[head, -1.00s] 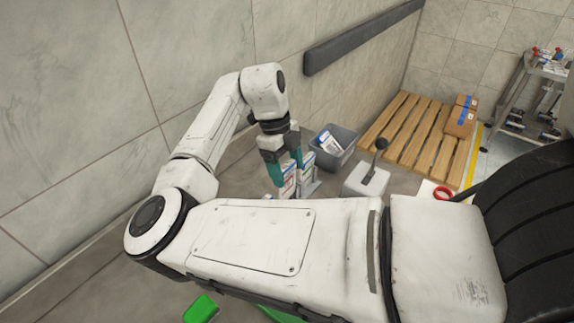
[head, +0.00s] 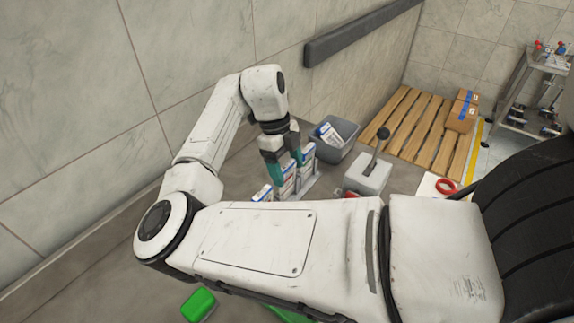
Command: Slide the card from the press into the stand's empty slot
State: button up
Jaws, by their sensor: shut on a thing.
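My gripper (head: 286,169), with teal fingers, is shut on a white card (head: 289,178) with red and blue print. It holds the card upright at the light grey stand (head: 301,191). One card (head: 262,194) shows in front of the held card and another (head: 308,152) behind it, both at the stand. I cannot tell whether the held card's lower edge is inside a slot. The press (head: 367,177), a pale box with a black-knobbed lever, stands to the right of the stand. My arm hides the stand's near side and the press's front.
A grey bin (head: 345,146) with a card or packet in it stands behind the stand. A wooden pallet (head: 408,128) with cardboard boxes (head: 463,112) lies at the back right. The wall is close on the left.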

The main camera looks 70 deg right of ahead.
jog(key=shift+f, duration=0.25)
jog(key=o, duration=1.1)
jog(key=shift+c, duration=0.2)
jog(key=c, duration=0.3)
jog(key=shift+r, duration=0.1)
jog(key=shift+r+p, duration=3.95)
jog(key=shift+r, duration=1.45)
